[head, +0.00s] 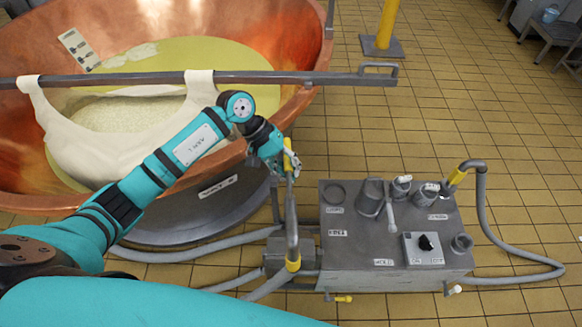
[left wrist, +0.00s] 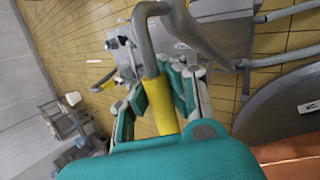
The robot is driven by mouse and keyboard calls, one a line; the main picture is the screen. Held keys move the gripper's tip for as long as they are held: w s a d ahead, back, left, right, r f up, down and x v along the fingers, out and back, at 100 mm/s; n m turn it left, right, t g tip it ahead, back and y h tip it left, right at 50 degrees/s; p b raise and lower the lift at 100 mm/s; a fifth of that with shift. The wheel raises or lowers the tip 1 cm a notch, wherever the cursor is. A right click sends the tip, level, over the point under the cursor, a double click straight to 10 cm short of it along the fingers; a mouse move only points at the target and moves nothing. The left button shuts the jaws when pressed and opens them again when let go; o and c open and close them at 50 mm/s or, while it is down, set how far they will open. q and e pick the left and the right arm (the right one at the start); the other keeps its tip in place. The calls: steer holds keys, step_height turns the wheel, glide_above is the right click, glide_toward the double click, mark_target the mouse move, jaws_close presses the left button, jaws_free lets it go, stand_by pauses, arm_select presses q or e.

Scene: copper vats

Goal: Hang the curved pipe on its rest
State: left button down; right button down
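The curved pipe (head: 291,215) is grey with a yellow grip near its top and a yellow band low down. It stands roughly upright at the left side of the grey machine box, its lower part near the box's side fitting. My left gripper (head: 284,158) is at the yellow grip. In the left wrist view the fingers (left wrist: 160,98) lie on both sides of the yellow part and appear closed on it; the grey bend of the curved pipe (left wrist: 150,32) rises beyond. I cannot pick out the rest with certainty. My right gripper is not in view.
The grey box (head: 350,252) carries several cups, a ring and a switch panel (head: 423,248). A grey hose (head: 484,215) with a yellow band curves at its right. The copper vat (head: 265,55) with a bar (head: 300,78) and hanging cloth is at left. Tiled floor at right is mostly clear.

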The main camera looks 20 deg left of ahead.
arm_select(q)
step_height(320, 180, down, 6)
steer(key=w+b, duration=0.1)
steer(key=b, duration=0.2)
steer(key=shift+w+a, duration=0.25)
steer(key=shift+w, duration=0.1)
steer(key=shift+f, duration=0.1)
stand_by(0.5)
